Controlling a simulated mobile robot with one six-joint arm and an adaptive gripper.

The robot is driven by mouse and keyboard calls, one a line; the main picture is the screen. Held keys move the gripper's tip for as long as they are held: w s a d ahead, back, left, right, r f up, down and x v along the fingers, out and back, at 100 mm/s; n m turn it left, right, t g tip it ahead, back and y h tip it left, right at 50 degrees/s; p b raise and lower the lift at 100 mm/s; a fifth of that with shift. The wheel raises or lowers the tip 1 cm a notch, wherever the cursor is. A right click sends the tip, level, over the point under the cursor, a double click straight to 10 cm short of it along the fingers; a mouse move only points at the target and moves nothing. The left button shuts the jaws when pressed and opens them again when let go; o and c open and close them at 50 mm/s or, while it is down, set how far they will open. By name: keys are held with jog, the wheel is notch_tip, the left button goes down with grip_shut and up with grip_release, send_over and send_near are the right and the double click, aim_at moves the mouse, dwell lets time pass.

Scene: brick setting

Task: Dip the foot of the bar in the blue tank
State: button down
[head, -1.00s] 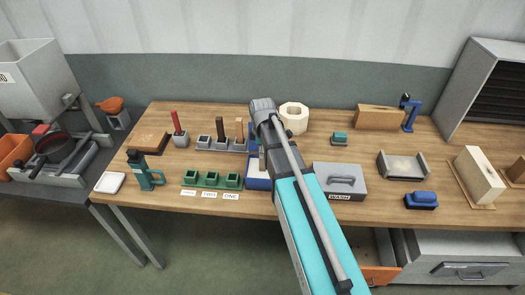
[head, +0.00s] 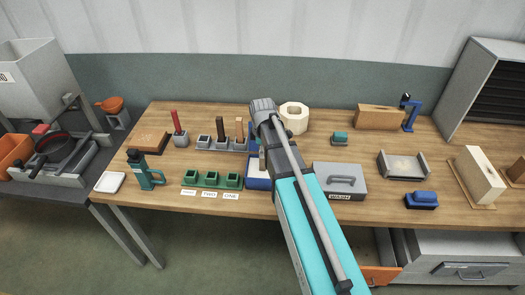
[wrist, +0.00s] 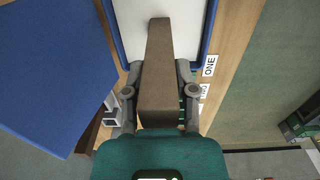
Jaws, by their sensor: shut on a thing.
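My gripper (wrist: 160,92) is shut on a brown bar (wrist: 160,70) in the wrist view. The bar's far end reaches out over a blue-rimmed tray with a white inside (wrist: 188,20); I cannot tell whether it touches the inside. A large plain blue surface (wrist: 50,65) stands close on the left of the wrist view. In the head view the blue-rimmed tray (head: 258,184) shows in part beside my arm, with a blue thing (head: 253,142) behind it. My arm hides the gripper and the held bar there. Which blue thing is the tank is unclear.
Green holders (head: 209,181) with number labels stand left of the tray. Grey holders (head: 203,142) with upright bars are behind them. A grey box marked WASH (head: 340,186) stands just right of my arm. A cream ring block (head: 294,117) is behind it.

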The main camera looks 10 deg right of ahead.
jog(key=shift+f+b, duration=0.4)
jog(key=shift+f, duration=0.05)
dwell(1.8)
jog(key=shift+r, duration=0.1)
jog(key=shift+r+p, duration=3.4)
jog(key=shift+p, duration=0.15)
jog(key=shift+f, duration=0.1)
